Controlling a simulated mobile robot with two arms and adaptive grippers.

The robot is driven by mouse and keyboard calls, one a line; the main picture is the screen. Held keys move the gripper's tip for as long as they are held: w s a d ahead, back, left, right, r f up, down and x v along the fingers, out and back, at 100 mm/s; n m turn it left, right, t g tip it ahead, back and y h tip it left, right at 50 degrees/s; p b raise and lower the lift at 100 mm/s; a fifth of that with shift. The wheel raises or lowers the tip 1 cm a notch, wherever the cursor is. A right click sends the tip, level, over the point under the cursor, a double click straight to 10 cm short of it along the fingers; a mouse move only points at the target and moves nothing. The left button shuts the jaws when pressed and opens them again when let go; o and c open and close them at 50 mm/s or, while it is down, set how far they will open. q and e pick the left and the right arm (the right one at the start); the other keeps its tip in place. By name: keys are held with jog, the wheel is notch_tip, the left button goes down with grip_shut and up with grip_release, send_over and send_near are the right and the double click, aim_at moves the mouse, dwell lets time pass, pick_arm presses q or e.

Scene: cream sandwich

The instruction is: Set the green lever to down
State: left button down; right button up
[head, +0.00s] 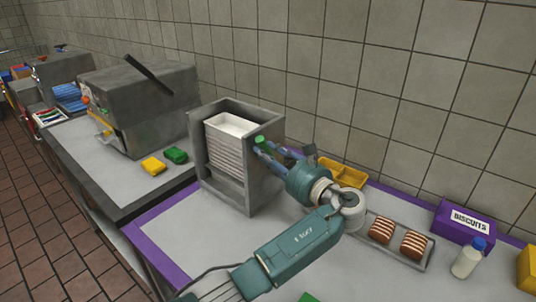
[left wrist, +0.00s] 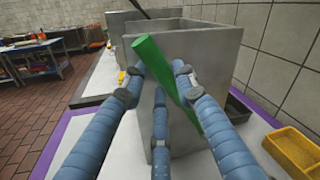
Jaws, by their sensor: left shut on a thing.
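The green lever (head: 261,140) is on the right side of a grey dispenser box (head: 265,192) and is partly hidden by my fingers in the head view. In the left wrist view the lever (left wrist: 182,86) slants from upper left to lower right across the box's grey side. My left gripper (head: 264,148) is at the lever, shut on it. In the left wrist view its blue fingers (left wrist: 158,80) lie on both sides of the bar. My right gripper is not in view.
A stack of white trays (head: 229,126) sits in the box. To the right are a yellow tray (head: 350,174), striped biscuits on a metal tray (head: 421,267), a purple biscuits box (head: 463,222) and a white bottle (head: 467,260). Yellow (head: 153,166) and green (head: 175,155) blocks lie left.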

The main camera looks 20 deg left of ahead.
pick_arm(q)
jog(key=shift+s+a+f+n+b, duration=0.3)
jog(key=shift+s+f+n+b, duration=0.15)
jog(key=shift+s+f+n, duration=0.2)
jog(key=s+a+f+n+y+b, duration=0.1)
jog(key=s+f+n+b, duration=0.3)
jog(key=f+n+b, duration=0.2)
jog(key=shift+s+a+b, duration=0.15)
jog(key=shift+a+b, duration=0.25)
jog(key=shift+b, duration=0.25)
jog(key=shift+y, duration=0.3)
jog(key=c, duration=1.3)
grip_release()
jog(key=shift+a, duration=0.1)
jog(key=shift+c, duration=0.2)
